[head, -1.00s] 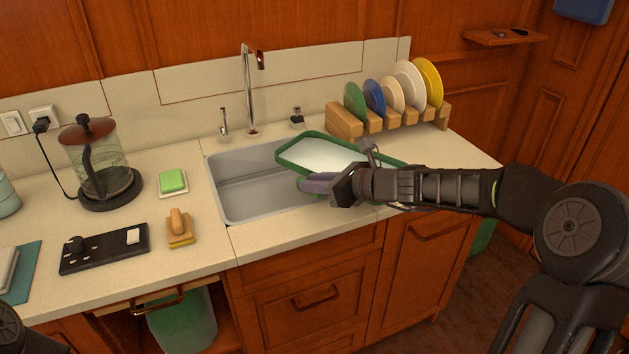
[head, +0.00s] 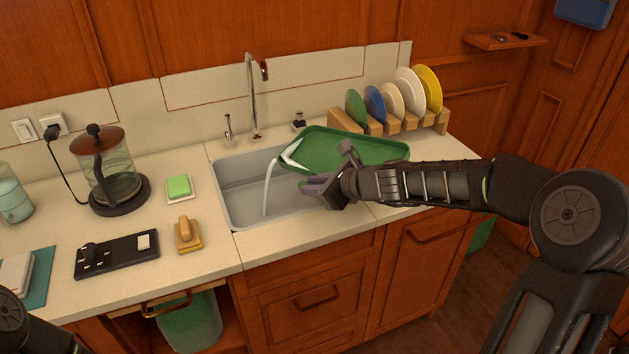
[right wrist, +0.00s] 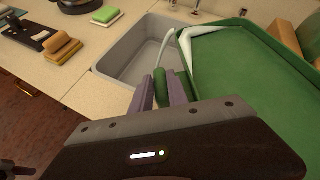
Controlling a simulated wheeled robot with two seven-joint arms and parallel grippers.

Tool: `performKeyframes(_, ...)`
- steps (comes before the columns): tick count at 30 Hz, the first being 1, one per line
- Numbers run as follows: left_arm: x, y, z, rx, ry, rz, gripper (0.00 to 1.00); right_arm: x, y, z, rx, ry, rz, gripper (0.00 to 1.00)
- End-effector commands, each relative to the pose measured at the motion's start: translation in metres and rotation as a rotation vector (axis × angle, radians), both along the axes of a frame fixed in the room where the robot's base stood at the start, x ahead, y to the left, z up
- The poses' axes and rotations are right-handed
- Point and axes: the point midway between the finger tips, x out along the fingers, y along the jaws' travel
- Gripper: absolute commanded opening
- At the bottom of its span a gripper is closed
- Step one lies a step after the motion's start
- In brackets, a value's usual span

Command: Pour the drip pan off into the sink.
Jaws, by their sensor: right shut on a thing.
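The green drip pan (head: 350,148) is tilted with its left end low over the sink (head: 240,190). A pale stream (head: 268,190) runs from its lower left corner down into the basin. A little pale liquid (head: 291,153) lies at that corner; the rest of the pan's floor shows bare green. My right gripper (head: 318,187) is shut on the pan's green handle, which shows between the fingers in the right wrist view (right wrist: 162,90). The pan (right wrist: 245,80) spreads to the right there. My left gripper is not in view; only a piece of my left arm shows at the lower left.
A plate rack (head: 395,125) with several plates stands close behind the pan. The chrome tap (head: 252,95) rises behind the sink. A green sponge (head: 178,187), a brush (head: 186,235) and a glass coffee press (head: 108,175) stand left of the sink.

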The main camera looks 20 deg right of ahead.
Motion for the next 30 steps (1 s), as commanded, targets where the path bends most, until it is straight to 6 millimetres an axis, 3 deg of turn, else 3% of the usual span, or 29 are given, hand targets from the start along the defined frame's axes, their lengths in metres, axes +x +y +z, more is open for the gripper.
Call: performKeyframes(30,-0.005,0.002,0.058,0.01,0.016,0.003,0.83,0.001,0.011,0.016,-0.26,0.014,0.002,0.0)
